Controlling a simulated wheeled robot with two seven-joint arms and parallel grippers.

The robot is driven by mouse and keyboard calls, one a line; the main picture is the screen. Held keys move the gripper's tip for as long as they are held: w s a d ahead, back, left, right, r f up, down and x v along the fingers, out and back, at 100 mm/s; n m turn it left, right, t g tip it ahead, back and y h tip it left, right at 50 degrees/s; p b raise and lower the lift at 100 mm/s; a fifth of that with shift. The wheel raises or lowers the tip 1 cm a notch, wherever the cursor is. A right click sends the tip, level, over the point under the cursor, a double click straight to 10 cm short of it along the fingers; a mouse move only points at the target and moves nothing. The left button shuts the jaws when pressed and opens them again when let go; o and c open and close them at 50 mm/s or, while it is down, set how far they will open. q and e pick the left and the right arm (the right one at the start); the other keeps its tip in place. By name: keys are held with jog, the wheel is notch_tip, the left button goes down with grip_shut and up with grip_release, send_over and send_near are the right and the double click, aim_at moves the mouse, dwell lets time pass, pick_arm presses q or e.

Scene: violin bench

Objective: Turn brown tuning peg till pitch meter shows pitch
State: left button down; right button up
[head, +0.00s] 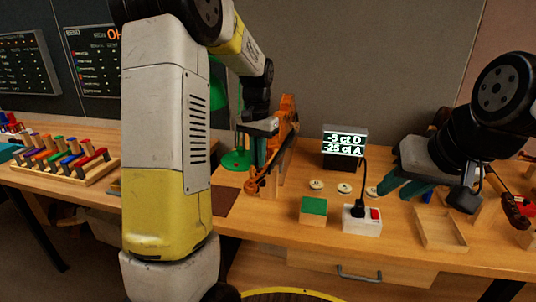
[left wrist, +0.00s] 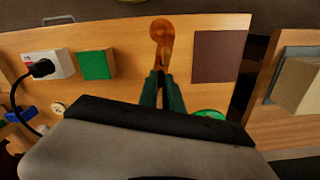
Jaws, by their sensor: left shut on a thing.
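The violin (head: 287,115) stands upright on the bench, and its scroll end also shows in the left wrist view (left wrist: 161,35). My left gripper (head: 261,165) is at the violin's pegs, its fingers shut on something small. The brown tuning peg itself is hidden by the fingers, so I cannot make it out. In the left wrist view the fingertips (left wrist: 161,76) come close together just below the scroll. The pitch meter (head: 345,143) behind reads "-5 ct D" and "-25 ct A". My right gripper (head: 403,188) is open and empty above the bench's right side.
A green-topped block (head: 313,210) and a white power strip (head: 362,221) with a black plug lie near the front edge. Several pale discs (head: 344,188) lie behind them. A wooden tray (head: 440,228) is at the right, a rack of coloured handles (head: 68,160) at the left.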

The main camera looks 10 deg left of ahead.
dwell(0.3)
pick_arm(q)
jog(key=c, duration=1.5)
grip_release()
jog(key=shift+r, duration=0.15)
notch_tip(320, 180, up, 8)
jog(key=shift+f, duration=0.2)
jog(key=shift+w+d+f, duration=0.1)
jog(key=shift+w+f, duration=0.05)
jog(key=shift+w, duration=0.1)
jog(key=shift+f, duration=3.85)
